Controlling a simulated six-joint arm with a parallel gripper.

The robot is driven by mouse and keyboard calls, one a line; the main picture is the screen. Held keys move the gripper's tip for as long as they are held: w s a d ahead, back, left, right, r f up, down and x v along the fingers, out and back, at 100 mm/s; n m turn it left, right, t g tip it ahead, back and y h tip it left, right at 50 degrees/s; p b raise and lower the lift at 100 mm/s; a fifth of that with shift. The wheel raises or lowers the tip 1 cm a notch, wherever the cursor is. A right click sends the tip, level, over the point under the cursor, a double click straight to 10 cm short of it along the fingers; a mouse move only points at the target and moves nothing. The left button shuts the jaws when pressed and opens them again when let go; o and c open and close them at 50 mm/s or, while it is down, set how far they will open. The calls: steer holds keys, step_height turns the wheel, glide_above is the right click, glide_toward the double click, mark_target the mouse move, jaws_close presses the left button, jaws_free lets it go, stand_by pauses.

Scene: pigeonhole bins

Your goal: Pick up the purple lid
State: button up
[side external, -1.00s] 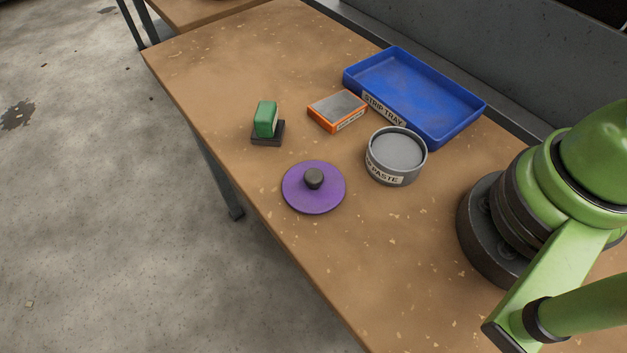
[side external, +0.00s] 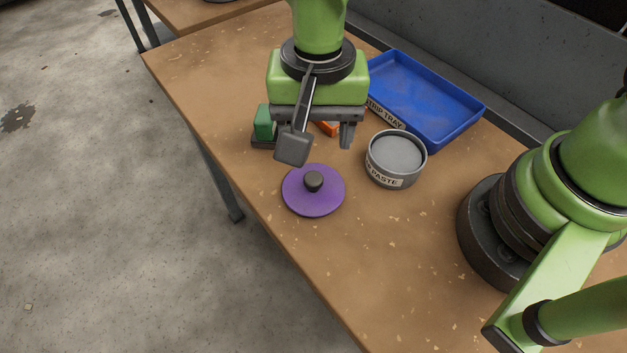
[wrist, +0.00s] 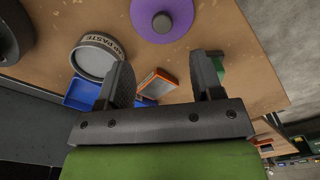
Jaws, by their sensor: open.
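The purple lid (side external: 313,201) is a flat disc with a dark round knob (side external: 313,180) at its centre. It lies on the wooden table near the front edge. It also shows at the top of the wrist view (wrist: 150,27). My gripper (side external: 320,146) hangs above the table, behind and above the lid in the side view. Its two fingers are apart with nothing between them, and it does not touch the lid. In the wrist view the open fingers (wrist: 165,85) have the lid beyond their tips.
A grey paste tin (side external: 396,160) stands right of the lid. A blue strip tray (side external: 440,125) is behind it. A green block on a dark base (side external: 264,122) and an orange box (side external: 329,128) are partly hidden by my gripper. The table (side external: 400,270) is clear in front.

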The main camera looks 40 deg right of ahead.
glide_above(313, 176)
steer(key=f, duration=0.4)
steer(key=shift+s+f, duration=0.3)
steer(key=shift+w+f, duration=0.15)
steer(key=shift+f, duration=1.25)
steer(key=shift+w+f, duration=0.15)
steer(key=shift+f, duration=1.2)
steer(key=shift+c, duration=0.3)
jaws_close()
